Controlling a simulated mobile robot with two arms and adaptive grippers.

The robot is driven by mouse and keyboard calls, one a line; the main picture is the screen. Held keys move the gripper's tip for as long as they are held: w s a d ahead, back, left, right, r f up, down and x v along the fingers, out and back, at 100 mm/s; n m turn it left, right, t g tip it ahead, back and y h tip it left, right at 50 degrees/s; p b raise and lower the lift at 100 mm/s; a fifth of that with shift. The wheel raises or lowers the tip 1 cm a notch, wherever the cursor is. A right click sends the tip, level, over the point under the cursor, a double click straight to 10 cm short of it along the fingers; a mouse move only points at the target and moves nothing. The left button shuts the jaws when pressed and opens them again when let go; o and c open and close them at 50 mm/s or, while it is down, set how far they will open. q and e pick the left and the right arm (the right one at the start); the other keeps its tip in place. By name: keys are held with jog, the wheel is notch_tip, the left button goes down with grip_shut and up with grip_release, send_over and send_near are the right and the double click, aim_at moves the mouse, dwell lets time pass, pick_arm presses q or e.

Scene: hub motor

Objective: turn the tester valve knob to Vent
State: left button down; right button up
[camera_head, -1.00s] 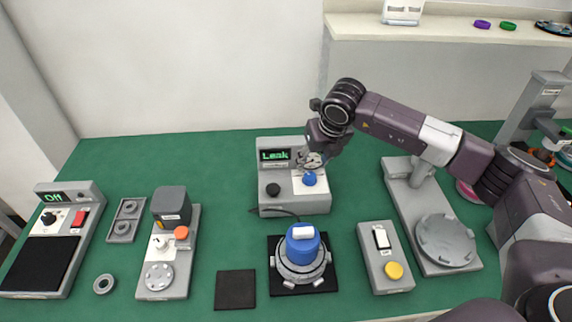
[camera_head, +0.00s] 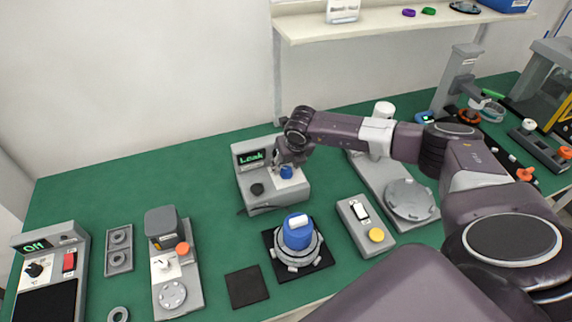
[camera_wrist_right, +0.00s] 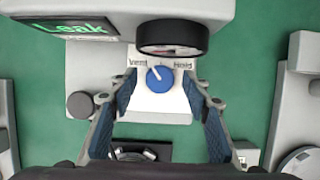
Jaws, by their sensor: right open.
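The tester (camera_head: 272,196) is a grey box with a lit screen reading "Leak" (camera_head: 251,158). Its blue valve knob (camera_head: 286,172) sits on a white plate. In the right wrist view the knob (camera_wrist_right: 159,79) has a white pointer line aimed up and left, toward the "Vent" label (camera_wrist_right: 138,63); "Hold" (camera_wrist_right: 183,64) is at the right. My right gripper (camera_head: 287,163) is over the knob. In the right wrist view its open fingers (camera_wrist_right: 160,90) stand on both sides of the knob, with gaps visible. My left gripper is not in view.
A black button (camera_head: 257,189) is on the tester, left of the knob. In front is a blue-topped hub motor (camera_head: 298,235) on a black pad. A grey switch box (camera_head: 365,225) stands at the right. Green table is clear left of the tester.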

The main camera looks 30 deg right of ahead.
jog(key=shift+w+d+f, duration=0.1)
jog(key=shift+w+f, duration=0.1)
jog(key=shift+f, duration=0.35)
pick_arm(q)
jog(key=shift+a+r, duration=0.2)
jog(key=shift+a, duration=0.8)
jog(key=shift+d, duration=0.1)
